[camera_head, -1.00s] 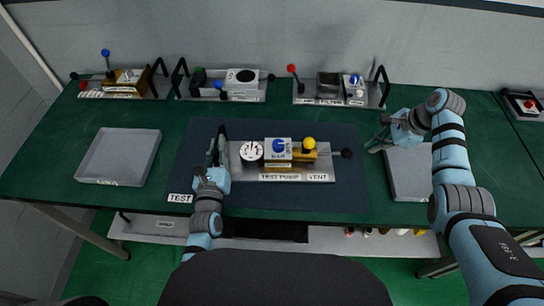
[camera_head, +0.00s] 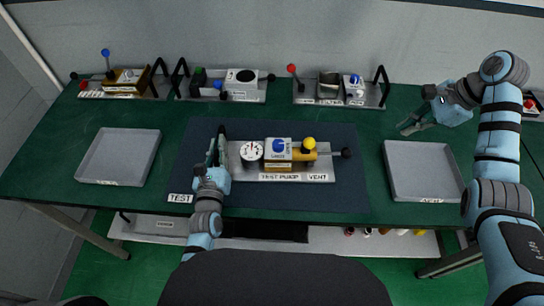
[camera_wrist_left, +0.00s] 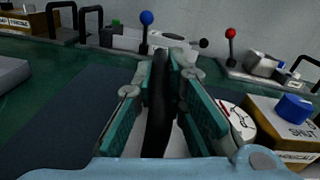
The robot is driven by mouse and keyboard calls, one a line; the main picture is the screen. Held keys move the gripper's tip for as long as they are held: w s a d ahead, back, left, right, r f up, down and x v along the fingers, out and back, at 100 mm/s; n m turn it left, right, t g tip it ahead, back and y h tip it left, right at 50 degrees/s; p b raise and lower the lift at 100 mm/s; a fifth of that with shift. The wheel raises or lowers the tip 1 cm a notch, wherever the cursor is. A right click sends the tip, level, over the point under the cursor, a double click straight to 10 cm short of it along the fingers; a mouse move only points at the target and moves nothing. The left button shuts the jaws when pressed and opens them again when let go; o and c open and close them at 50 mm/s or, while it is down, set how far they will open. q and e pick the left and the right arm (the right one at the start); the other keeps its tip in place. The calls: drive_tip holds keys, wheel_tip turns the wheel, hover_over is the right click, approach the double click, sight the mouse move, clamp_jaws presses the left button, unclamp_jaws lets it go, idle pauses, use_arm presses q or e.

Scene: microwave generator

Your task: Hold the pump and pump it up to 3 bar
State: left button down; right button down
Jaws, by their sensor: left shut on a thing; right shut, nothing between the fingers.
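The test pump (camera_head: 318,177) is a metal plate on the dark mat, with a white gauge (camera_head: 251,151), a brass body, a blue knob (camera_head: 278,145) and a yellow knob (camera_head: 309,143). A rod with a black ball end (camera_head: 346,153) sticks out at its right. My left gripper (camera_head: 216,150) is shut on the pump's black handle (camera_wrist_left: 160,105) at the plate's left end. In the left wrist view the fingers flank the handle, with the gauge (camera_wrist_left: 238,125) just right of them. The gauge reading is too small to tell. My right gripper (camera_head: 408,128) is shut and empty, right of the pump.
A grey tray (camera_head: 85,168) stands on the left, another (camera_head: 393,177) on the right. Three other devices line the back: left (camera_head: 120,85), middle (camera_head: 222,85) and right (camera_head: 340,90). The mat (camera_head: 345,195) is otherwise clear.

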use_arm(q)
drive_tip(key=c, duration=1.6)
unclamp_jaws()
drive_tip(key=shift+s+f, duration=0.1)
drive_tip(key=shift+f, duration=0.25)
drive_tip(key=shift+o, duration=0.2)
drive_tip(key=shift+a, duration=0.1)
drive_tip(key=shift+w+r, duration=0.1)
drive_tip(key=shift+w, duration=0.2)
drive_tip(key=shift+r, duration=0.1)
drive_tip(key=shift+s, duration=0.2)
